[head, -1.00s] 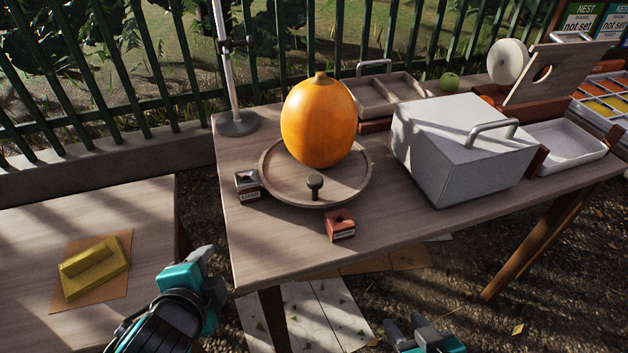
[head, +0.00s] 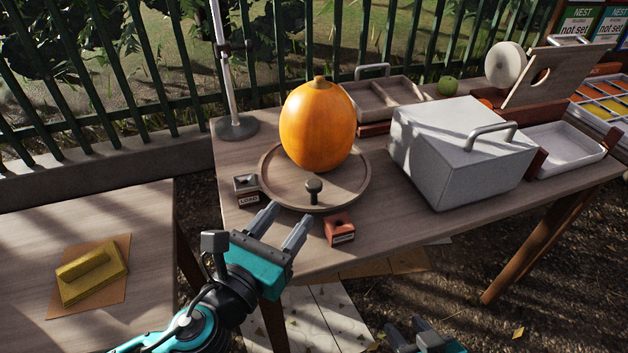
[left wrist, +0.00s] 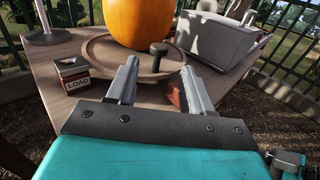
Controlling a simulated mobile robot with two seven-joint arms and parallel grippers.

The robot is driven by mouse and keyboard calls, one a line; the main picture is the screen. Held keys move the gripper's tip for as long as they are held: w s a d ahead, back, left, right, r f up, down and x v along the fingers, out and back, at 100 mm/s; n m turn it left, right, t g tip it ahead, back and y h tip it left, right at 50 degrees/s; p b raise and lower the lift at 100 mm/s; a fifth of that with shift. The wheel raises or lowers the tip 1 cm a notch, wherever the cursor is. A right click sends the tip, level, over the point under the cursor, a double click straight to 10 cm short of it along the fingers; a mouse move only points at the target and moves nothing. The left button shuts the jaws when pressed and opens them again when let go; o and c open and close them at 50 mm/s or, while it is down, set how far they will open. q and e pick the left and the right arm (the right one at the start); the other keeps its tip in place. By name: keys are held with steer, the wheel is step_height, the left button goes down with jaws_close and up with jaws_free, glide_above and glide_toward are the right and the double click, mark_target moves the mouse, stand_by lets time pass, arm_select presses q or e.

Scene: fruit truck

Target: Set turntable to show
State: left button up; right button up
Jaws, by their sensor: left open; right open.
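The round wooden turntable (head: 350,193) stands on the table with a large orange pumpkin (head: 318,124) on it. A dark knob (head: 313,190) stands up from the turntable's near side. My left gripper (head: 287,222) is open and empty, just in front of the turntable, pointing toward the knob. In the left wrist view the knob (left wrist: 158,52) shows beyond and between the open fingers. My right gripper (head: 413,333) is open at the bottom edge.
A white box with a handle (head: 445,160) stands right of the turntable. A lamp-like pole (head: 237,127) stands behind left. A wooden tray (head: 380,97) and a white tray (head: 565,148) are farther back.

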mark_target(310, 188)
arm_select(q)
steer(key=x, duration=1)
steer(key=shift+r, duration=0.1)
jaws_close()
